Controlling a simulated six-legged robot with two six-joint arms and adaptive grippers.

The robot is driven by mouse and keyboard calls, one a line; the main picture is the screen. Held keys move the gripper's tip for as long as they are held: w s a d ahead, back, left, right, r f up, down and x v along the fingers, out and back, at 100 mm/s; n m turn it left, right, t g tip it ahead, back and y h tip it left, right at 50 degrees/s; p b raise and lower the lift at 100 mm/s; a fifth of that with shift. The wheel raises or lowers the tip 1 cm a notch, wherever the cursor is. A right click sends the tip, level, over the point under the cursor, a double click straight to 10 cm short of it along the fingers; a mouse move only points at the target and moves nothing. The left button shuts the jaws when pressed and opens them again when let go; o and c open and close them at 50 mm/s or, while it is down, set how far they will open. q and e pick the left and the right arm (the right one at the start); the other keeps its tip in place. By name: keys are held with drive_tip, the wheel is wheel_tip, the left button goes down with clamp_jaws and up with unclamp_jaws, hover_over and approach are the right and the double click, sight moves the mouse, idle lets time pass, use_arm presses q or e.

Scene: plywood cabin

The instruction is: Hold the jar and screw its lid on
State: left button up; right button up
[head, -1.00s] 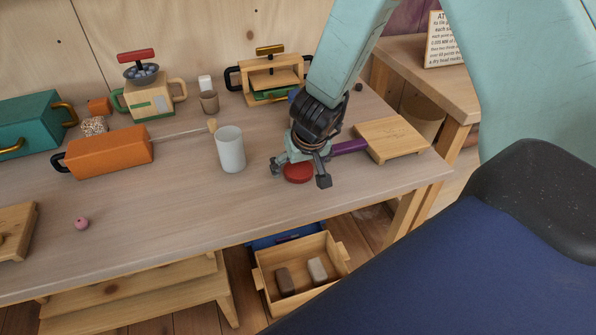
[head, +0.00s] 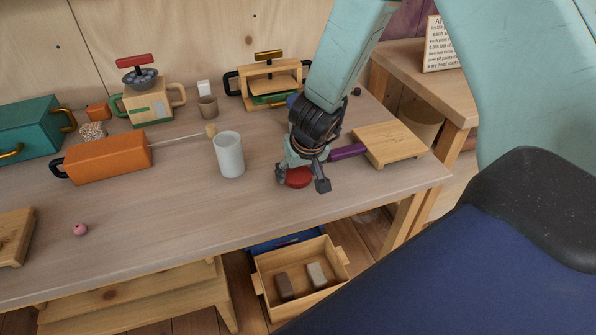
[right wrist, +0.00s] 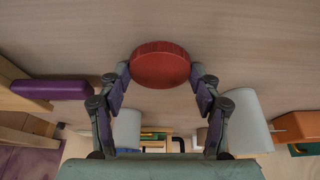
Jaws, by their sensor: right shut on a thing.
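The jar (head: 229,157) is a white open cylinder upright on the workbench, left of my right gripper and apart from it. The red round lid (head: 297,178) is low at the bench top; I cannot tell whether it touches the wood. My right gripper (head: 302,181) points down and is shut on the lid. In the right wrist view the lid (right wrist: 160,65) sits between the two fingertips (right wrist: 160,75), with a white cylinder (right wrist: 247,120) behind at the right. No left gripper shows in either view.
A purple-handled thing (head: 347,152) and a wooden board (head: 388,144) are right of the gripper. A pink ball (head: 80,230) lies front left. The bench's front middle is clear.

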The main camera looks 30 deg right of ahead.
sight(296, 170)
use_arm(q)
wheel_tip(296, 170, up, 9)
drive_tip(key=p, duration=0.8)
drive_tip(key=shift+f, duration=0.2)
use_arm(e)
wheel_tip(296, 170, up, 10)
